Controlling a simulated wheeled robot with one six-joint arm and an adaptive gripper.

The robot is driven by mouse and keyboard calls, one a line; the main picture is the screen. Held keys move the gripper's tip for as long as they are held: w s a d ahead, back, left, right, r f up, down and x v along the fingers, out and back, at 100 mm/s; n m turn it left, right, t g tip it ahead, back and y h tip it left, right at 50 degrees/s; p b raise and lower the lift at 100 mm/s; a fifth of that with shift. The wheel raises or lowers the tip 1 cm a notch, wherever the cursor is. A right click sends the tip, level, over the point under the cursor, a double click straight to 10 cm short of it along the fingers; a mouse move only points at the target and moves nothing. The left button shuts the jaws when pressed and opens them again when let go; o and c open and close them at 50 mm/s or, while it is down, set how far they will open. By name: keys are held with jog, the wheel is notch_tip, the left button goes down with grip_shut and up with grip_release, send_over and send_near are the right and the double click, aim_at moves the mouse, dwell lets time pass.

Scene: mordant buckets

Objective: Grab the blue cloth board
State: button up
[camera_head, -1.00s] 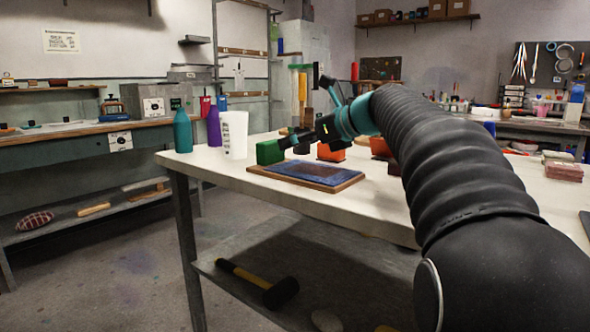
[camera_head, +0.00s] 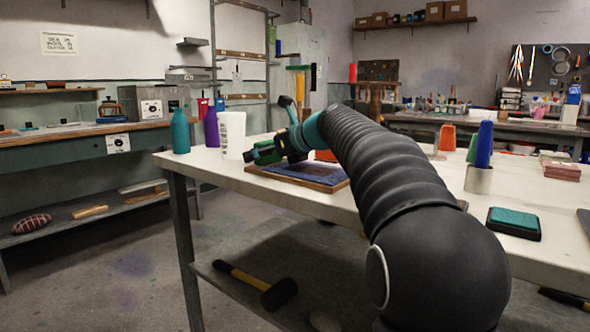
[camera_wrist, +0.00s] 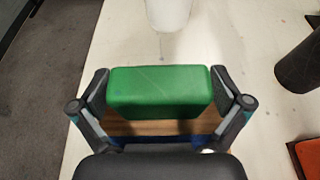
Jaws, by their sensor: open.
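The blue cloth board (camera_head: 318,174), a blue cloth on a wooden board, lies flat near the table's front edge. My arm covers part of it in the head view. In the wrist view only a strip of its wood (camera_wrist: 150,128) and some blue show below a green block. My gripper (camera_head: 272,152) is open, low over the board's left end. In the wrist view its fingers (camera_wrist: 163,92) stand on either side of the green block (camera_wrist: 160,88), which sits at the board's far edge. I cannot tell whether the fingers touch the block.
A white cup (camera_head: 232,135), a purple bottle (camera_head: 211,128) and a teal bottle (camera_head: 180,132) stand left of the board. A teal pad (camera_head: 514,222) and a metal cup (camera_head: 478,178) with a blue object stand at the right. The table's front edge is close to the board.

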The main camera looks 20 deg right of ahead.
jog(key=c, duration=1.3)
jog(key=shift+o, duration=0.2)
jog(key=shift+r, duration=0.15)
notch_tip(320, 180, up, 18)
jog(key=p, duration=0.6)
